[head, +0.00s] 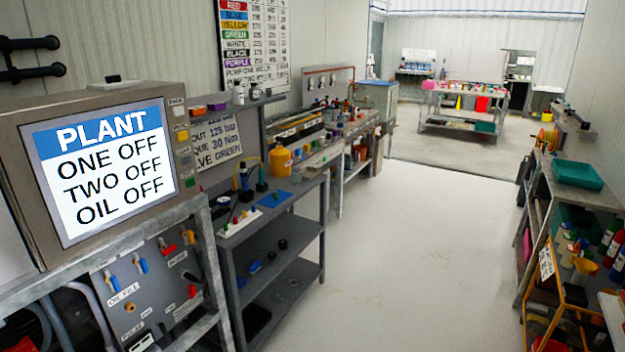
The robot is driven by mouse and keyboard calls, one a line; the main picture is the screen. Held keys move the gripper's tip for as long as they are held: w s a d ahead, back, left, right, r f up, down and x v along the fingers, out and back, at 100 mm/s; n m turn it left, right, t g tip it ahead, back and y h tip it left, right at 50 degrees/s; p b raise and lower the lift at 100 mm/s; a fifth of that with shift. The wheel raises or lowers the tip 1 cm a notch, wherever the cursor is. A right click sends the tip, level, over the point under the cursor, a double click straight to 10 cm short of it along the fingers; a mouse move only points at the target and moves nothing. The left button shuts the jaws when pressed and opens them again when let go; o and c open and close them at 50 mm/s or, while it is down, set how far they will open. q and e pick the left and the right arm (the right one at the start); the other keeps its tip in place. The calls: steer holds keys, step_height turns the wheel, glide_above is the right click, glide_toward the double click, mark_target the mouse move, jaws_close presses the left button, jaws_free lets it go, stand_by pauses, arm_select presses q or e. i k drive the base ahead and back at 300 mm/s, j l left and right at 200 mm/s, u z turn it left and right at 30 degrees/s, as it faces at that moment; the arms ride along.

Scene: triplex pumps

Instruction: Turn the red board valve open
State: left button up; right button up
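A grey valve board (150,312) stands at the lower left under the screen and carries several small coloured handles. One red handle (168,249) is near the board's top, and another red handle (192,290) is lower at its right side. I cannot tell which is the red board valve, or whether either is open. Blue handles (112,281) sit at the board's left, by a label reading OIL FILL (123,294). Neither of my grippers is in view.
A screen (105,170) above the board reads PLANT, ONE OFF, TWO OFF, OIL OFF. A metal frame rail (110,250) runs across the board's top. Grey workbenches (275,215) continue along the left wall, and shelves (575,190) line the right. The pale floor (420,260) between is clear.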

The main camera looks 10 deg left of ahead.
mark_target(167, 250)
steer(key=u, duration=1.25)
steer(key=i+l, duration=0.15)
steer(key=i, duration=0.15)
steer(key=i+l, duration=0.2)
steer(key=i, duration=0.15)
